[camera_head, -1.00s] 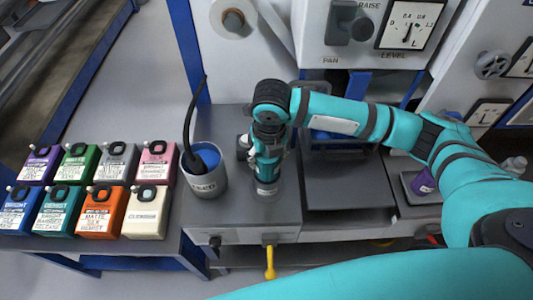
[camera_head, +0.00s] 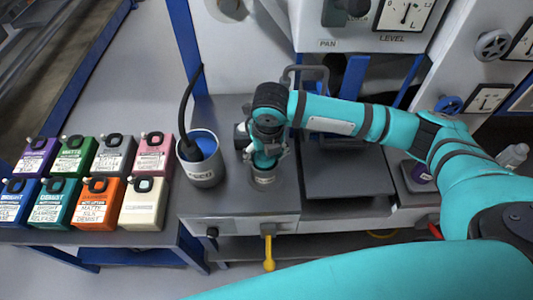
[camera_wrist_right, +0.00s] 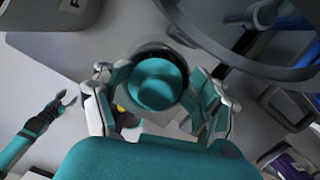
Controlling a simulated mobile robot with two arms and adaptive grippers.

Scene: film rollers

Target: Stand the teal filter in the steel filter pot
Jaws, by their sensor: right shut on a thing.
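The teal filter (camera_wrist_right: 158,84) is a short round cylinder, seen end-on in the right wrist view between the fingers of my right gripper (camera_wrist_right: 158,98). A dark ring shows around it. In the head view my right gripper (camera_head: 265,158) points down over the small grey steel filter pot (camera_head: 263,180), shut on the filter. The filter is mostly hidden there by the fingers; its lower end appears at or inside the pot's mouth, how deep I cannot tell. My left gripper (camera_wrist_right: 64,106) shows small in the right wrist view, fingers apart and empty.
A large grey pot (camera_head: 203,174) with a blue inside and a black hose stands just left of the filter pot. Several coloured bottles (camera_head: 97,158) fill the left bench.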

